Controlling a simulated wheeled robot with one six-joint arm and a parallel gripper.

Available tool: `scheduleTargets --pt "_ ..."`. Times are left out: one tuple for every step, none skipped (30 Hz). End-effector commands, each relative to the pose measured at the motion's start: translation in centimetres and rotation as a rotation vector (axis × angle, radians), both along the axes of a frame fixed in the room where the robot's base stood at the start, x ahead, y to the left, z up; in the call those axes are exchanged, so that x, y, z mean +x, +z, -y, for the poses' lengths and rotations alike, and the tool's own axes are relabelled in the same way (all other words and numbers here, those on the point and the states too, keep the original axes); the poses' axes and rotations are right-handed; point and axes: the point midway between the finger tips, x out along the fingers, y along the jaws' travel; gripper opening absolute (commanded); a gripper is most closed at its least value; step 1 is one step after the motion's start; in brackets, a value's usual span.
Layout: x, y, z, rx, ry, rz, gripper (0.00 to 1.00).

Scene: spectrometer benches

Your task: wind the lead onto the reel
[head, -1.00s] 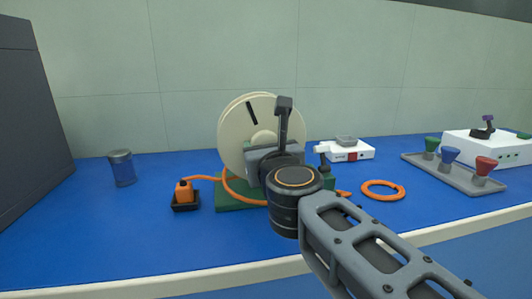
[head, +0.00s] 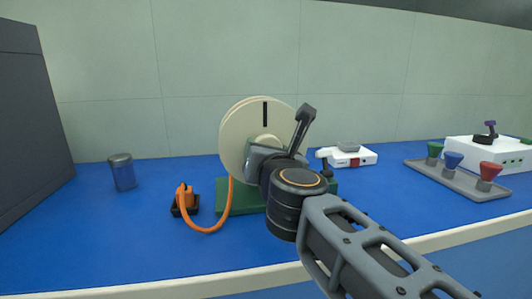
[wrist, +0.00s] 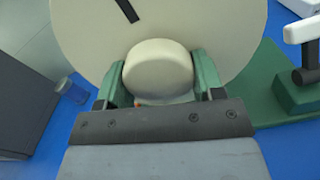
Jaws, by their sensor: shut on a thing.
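The cream reel (head: 238,130) stands upright on a green base (head: 235,205), with a dark slot mark near the top of its face. My gripper (wrist: 158,82) is shut on the reel's round cream hub (wrist: 158,66), one finger on each side. In the head view my gripper (head: 262,152) covers part of the hub and base. The orange lead (head: 207,231) hangs from the reel's lower left, sags in a loop on the blue bench, and runs to an orange plug (head: 184,197) in a small black holder. How much lead is wound is hidden.
A dark-lidded jar (head: 122,172) stands at left, near a dark cabinet (head: 35,110). A white device (head: 350,158) is behind right. A grey tray (head: 460,182) with green, blue and red funnel-like pieces lies at far right, before a white box (head: 500,153). The right front bench is clear.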

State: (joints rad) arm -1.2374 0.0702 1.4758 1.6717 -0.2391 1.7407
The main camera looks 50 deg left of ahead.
Motion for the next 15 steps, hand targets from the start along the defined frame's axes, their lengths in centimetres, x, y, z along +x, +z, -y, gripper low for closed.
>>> scheduleTargets --pt "0.10 0.17 0.07 0.007 -0.003 -0.006 0.19" --pt "0.09 0.16 0.07 0.007 -0.003 -0.007 0.19" --pt "0.09 0.16 0.07 0.007 -0.003 -0.007 0.19" --pt "0.09 0.16 0.07 0.007 -0.003 -0.007 0.19" --pt "0.09 0.17 0.07 0.007 -0.003 -0.007 0.19" --pt "0.08 0.16 0.07 0.008 -0.002 -0.007 0.19" --pt "0.08 0.16 0.07 0.007 -0.001 -0.008 0.64" --pt "0.08 0.15 0.06 0.007 -0.001 -0.008 0.66" --pt "0.08 0.13 0.06 0.006 -0.001 -0.007 0.70" --pt "0.06 0.12 0.05 0.006 -0.001 -0.007 0.73" --pt "0.05 0.11 0.04 0.005 -0.001 -0.006 0.76" --pt "0.02 0.10 0.02 0.005 0.000 -0.005 0.80" --pt "0.00 0.08 0.01 0.005 0.000 -0.005 0.83" --pt "-0.01 0.07 0.01 0.004 0.000 -0.005 0.86" --pt "-0.02 0.06 0.00 0.003 0.001 -0.005 0.87"
